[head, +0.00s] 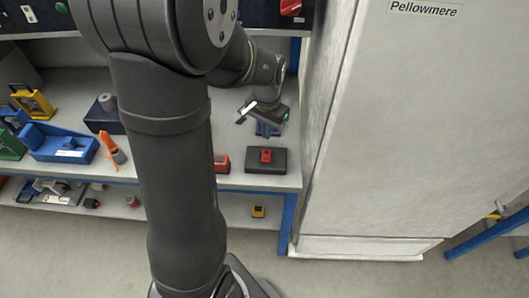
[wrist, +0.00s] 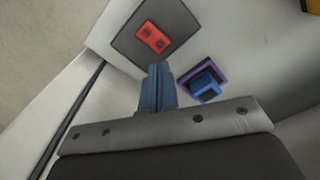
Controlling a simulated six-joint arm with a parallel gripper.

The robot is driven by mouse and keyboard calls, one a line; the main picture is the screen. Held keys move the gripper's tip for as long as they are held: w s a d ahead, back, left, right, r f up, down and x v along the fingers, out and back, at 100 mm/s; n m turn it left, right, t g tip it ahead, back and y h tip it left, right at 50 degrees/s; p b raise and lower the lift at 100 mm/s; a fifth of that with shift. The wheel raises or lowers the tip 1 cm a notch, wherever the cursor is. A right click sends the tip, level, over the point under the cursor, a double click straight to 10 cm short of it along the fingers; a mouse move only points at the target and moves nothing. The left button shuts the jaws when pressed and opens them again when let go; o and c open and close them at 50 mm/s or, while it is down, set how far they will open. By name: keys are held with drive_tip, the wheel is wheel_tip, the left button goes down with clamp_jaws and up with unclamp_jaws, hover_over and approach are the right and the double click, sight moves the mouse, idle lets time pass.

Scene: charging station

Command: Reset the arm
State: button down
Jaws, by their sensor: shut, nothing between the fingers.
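My arm reaches from the front over the workbench. My gripper shows in the wrist view (wrist: 158,72) with its blue-grey fingers together and nothing between them. In the head view the gripper (head: 264,130) is small and partly hidden by its own wrist, above the right end of the bench. A dark pad with a red block (head: 266,155) lies just in front of it; the red block (wrist: 152,37) is beyond the fingertips in the wrist view. A blue block on a purple base (wrist: 206,85) is to the right of the fingers, apart from them.
The bench (head: 232,180) ends at a tall grey cabinet (head: 400,120) on the right. A blue tray (head: 60,146), an orange tool (head: 111,147) and a red block (head: 222,163) stand on the bench. A lower shelf holds a yellow item (head: 258,211). A control panel is above.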

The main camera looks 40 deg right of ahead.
sight(266, 152)
drive_tip(key=shift+f, duration=3.55)
drive_tip(key=shift+r, duration=0.1)
drive_tip(key=w+a+r+n+t+h, duration=0.1)
drive_tip(key=a+r+t+h, duration=0.1)
drive_tip(key=r, duration=0.5)
drive_tip(key=w+a+r+n+t+h, duration=0.2)
drive_tip(key=a+r, duration=0.3)
drive_tip(key=r, duration=0.3)
drive_tip(key=shift+w+h, duration=0.2)
drive_tip(key=shift+h, duration=0.4)
drive_tip(key=shift+r, duration=0.1)
